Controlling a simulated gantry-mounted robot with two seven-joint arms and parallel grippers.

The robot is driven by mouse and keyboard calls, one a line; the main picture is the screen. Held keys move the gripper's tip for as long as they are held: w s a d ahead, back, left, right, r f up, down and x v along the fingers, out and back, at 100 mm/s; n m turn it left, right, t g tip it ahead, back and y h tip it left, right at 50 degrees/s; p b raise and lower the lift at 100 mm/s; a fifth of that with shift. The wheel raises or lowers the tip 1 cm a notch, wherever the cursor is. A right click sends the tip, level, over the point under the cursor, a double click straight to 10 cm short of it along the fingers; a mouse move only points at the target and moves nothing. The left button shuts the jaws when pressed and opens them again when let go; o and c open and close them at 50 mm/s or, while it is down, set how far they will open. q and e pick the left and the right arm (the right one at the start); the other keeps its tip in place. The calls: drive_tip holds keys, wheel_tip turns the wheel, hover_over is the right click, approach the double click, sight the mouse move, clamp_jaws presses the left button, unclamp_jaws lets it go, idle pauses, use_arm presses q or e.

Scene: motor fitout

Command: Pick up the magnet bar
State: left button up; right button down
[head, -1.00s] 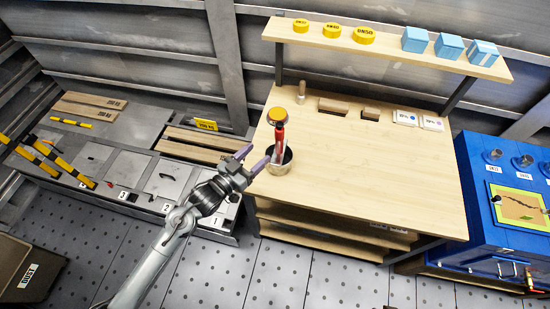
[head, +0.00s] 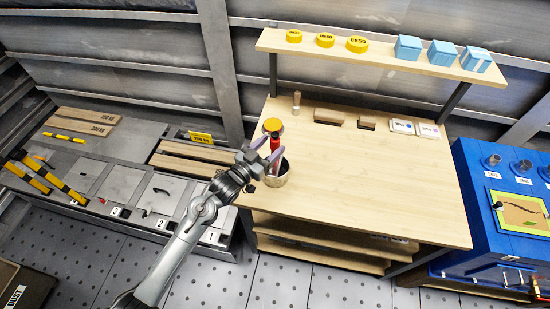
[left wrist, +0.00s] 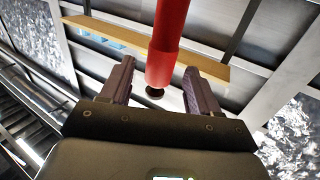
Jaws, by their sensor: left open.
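The magnet bar, with a red handle (head: 275,146) and an orange-yellow disc on top, stands in a round metal pot (head: 281,179) at the left end of the wooden bench. My left gripper (head: 267,149) is open at the bar, just above the pot's rim. In the left wrist view the red bar (left wrist: 168,40) comes down between the two spread fingers (left wrist: 158,68), with gaps visible beside it. Contact with the fingers cannot be made out. The bar's lower part is hidden in the pot in the head view. My right gripper is not in view.
The bench top (head: 370,190) is largely clear. A small wooden peg (head: 296,103), wooden blocks and white cards stand along its back. A shelf (head: 380,55) above holds yellow discs and blue boxes. A grey station (head: 85,160) is left, a blue cabinet (head: 480,210) right.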

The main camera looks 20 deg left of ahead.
use_arm(q)
drive_tip(key=shift+x, duration=1.4)
clamp_jaws()
drive_tip(key=shift+r, duration=0.15)
